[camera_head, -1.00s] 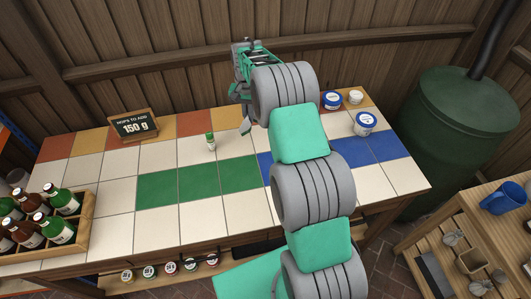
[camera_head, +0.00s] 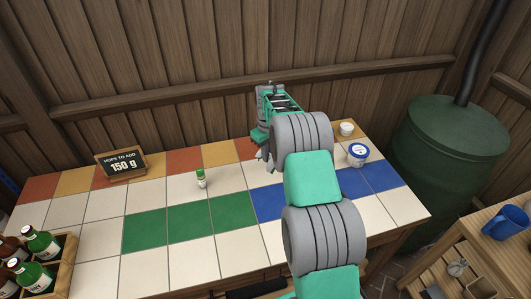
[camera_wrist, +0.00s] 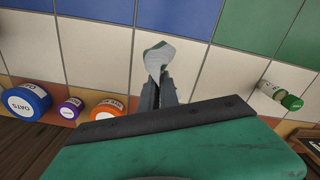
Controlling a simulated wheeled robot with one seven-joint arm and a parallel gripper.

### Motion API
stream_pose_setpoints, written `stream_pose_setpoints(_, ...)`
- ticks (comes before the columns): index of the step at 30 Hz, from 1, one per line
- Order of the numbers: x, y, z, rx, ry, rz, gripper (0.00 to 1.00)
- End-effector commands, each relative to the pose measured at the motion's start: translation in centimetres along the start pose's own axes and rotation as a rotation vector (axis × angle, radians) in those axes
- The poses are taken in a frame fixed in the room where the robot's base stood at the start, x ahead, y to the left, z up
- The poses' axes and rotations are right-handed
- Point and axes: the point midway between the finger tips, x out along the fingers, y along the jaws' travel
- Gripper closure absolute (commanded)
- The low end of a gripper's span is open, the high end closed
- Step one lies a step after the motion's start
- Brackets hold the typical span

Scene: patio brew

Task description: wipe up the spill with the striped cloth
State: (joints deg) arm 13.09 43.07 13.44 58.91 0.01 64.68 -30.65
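My gripper (camera_wrist: 158,94) is above the tiled table in the wrist view, fingers pointing away from the camera. The fingers look close together around a small pale piece with a grey-green band (camera_wrist: 157,57), which seems to be the striped cloth; its stripes are hard to make out. It hangs over white tiles. In the head view my gripper (camera_head: 266,152) is over the back of the table, right of the small green-capped bottle (camera_head: 201,179), and my arm mostly hides what it holds. No spill shows in either view; my arm hides part of the table.
The bottle stands on the tiles. A blue-lidded tub (camera_head: 357,155) and a small white tub (camera_head: 346,129) stand at the back right. A bottle crate (camera_head: 66,262) is front left, a sign (camera_head: 122,165) back left. The wrist view shows blue (camera_wrist: 26,103), purple (camera_wrist: 70,108) and orange (camera_wrist: 108,109) lids.

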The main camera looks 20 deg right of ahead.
Motion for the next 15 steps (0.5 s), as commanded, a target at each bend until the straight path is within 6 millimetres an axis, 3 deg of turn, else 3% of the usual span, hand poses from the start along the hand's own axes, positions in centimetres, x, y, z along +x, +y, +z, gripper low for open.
stream_pose_setpoints(9, 4.3, 0.1, 0.0, 0.002, 0.0, 0.0, 1.0)
stream_pose_setpoints(15, 5.1, 0.1, 0.0, 0.002, 0.001, 0.001, 1.0)
